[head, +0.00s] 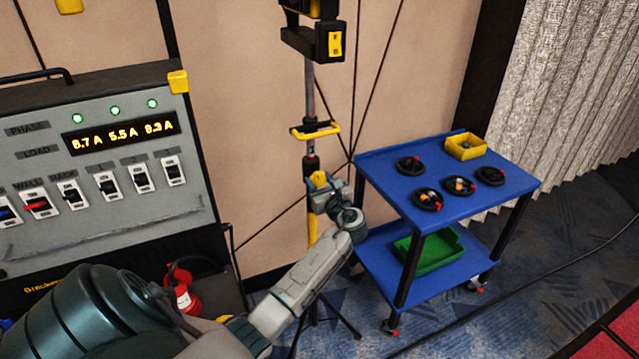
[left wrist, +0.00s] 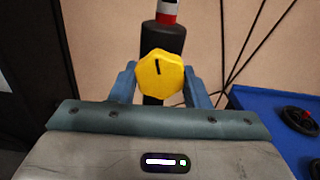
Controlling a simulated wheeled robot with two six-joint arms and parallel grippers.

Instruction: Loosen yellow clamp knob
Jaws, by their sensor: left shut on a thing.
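The yellow clamp knob (left wrist: 160,74) sits between the two blue fingers of my left gripper (left wrist: 163,84) in the left wrist view. A short black mark on its face stands nearly upright, leaning a little. In the head view my left gripper (head: 328,194) is at the pole of the stand, and the yellow knob (head: 319,179) shows just above and beside it. The gripper is shut on the knob. The black collar (left wrist: 162,38) of the stand runs behind the knob, with a red and white band above it. My right gripper is not in view.
A blue cart (head: 450,235) with black coiled rings, a yellow bin (head: 466,145) and a green tray (head: 428,252) stands right of the pole. A power panel (head: 110,165) is at the left, with a red object (head: 184,299) below it. Cables cross the carpet.

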